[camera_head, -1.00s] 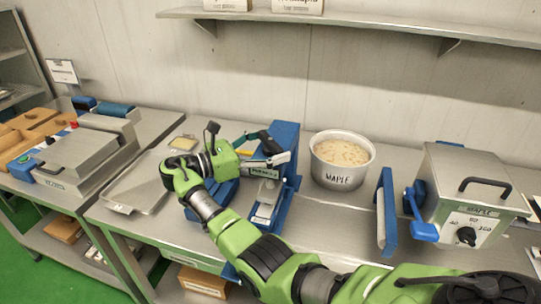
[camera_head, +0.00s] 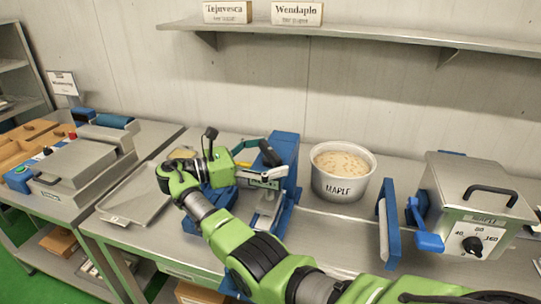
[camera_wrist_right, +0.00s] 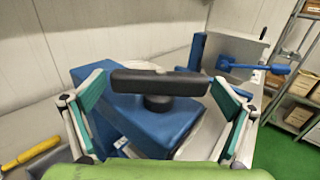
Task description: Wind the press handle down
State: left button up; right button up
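The press (camera_head: 284,150) is a blue upright frame with a metal channel at its front, standing on the steel table. Its black bar handle (camera_head: 270,153) sits at the top. In the right wrist view the handle (camera_wrist_right: 160,83) lies crosswise on a round black hub above the blue body (camera_wrist_right: 150,125). My right gripper (camera_head: 272,178) is beside the press top. In the wrist view its two teal-padded fingers (camera_wrist_right: 160,98) are spread wide, one near each end of the handle, with gaps; I see no firm grip. My left gripper is not in view.
A pot marked MAPLE (camera_head: 341,186) stands right of the press. Further right is a metal box machine (camera_head: 470,205) with a blue lever (camera_head: 428,240). A metal tray (camera_head: 135,200) lies to the left. A shelf (camera_head: 350,35) runs along the wall above.

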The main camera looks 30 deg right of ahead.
aim_at(271, 149)
notch_tip(271, 149, up, 10)
dwell(0.7)
dwell(0.4)
